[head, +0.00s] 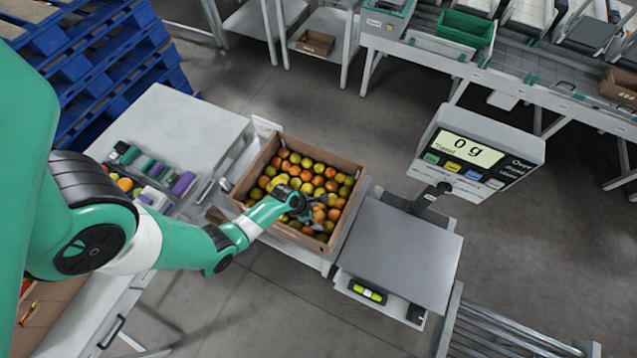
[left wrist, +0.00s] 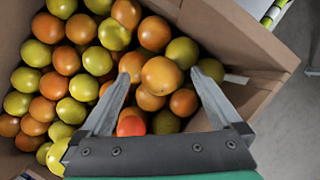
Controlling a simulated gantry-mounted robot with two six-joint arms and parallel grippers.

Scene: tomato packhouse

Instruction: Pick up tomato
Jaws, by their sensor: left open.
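Many tomatoes (head: 292,172), green-yellow to orange, fill a cardboard box (head: 351,205). My left gripper (head: 318,208) reaches into the box near its front right side. In the left wrist view the open left gripper (left wrist: 160,80) has its two fingers apart over the pile. An orange tomato (left wrist: 161,75) lies between the fingertips, with other orange tomatoes beside and below it. I cannot tell whether the fingers touch it. A redder tomato (left wrist: 131,126) shows lower between the fingers, partly hidden by the left finger. My right gripper is not in view.
A weighing scale (head: 400,250) stands right of the box, its display (head: 466,150) reading 0 g. A grey table (head: 170,125) with small coloured items is at the left. Box walls (left wrist: 235,40) rise close to the gripper. Blue pallets (head: 110,60) and a conveyor (head: 500,75) stand behind.

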